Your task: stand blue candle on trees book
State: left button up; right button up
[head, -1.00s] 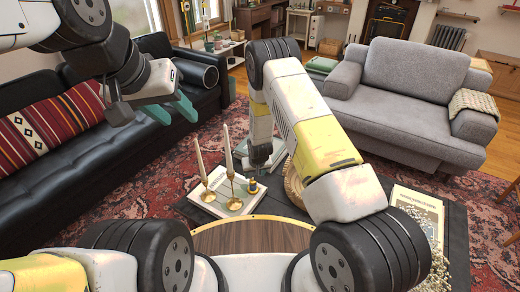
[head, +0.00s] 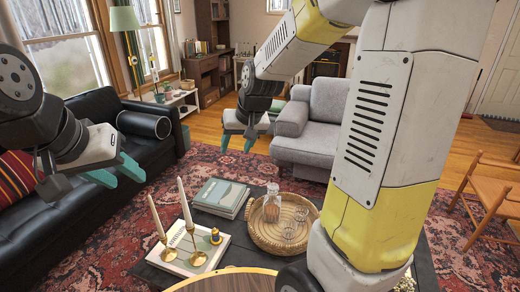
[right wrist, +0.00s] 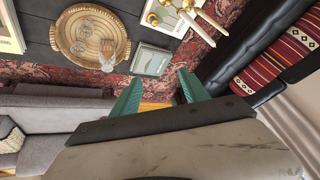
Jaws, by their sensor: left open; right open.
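A small dark blue and orange object (head: 215,237), likely the blue candle, stands on a pale book (head: 186,262) beside two brass candlesticks on the low table. A grey-green book (head: 221,196) lies behind it on top of a stack; it also shows in the right wrist view (right wrist: 152,60). I cannot read which cover has trees. My right gripper (head: 237,145) is open and empty, high beyond the table; its fingers (right wrist: 161,78) show apart in the right wrist view. My left gripper (head: 124,179) is open and empty at the left, near the black sofa.
Two tall cream candles in brass candlesticks (head: 195,256) stand close to the small object. A round woven tray (head: 262,240) with a carafe (head: 272,203) and glasses lies right of the stack. A black sofa (head: 160,190) and a grey armchair (head: 312,150) flank the rug.

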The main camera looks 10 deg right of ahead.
jog(key=s+d+r, duration=0.2)
jog(key=s+r, duration=0.2)
jog(key=s, duration=0.6)
jog(key=s+d+r+t, duration=0.1)
jog(key=s+r, duration=0.3)
jog(key=s, duration=0.6)
jog(key=shift+d+r, duration=0.15)
jog(key=shift+d, duration=0.5)
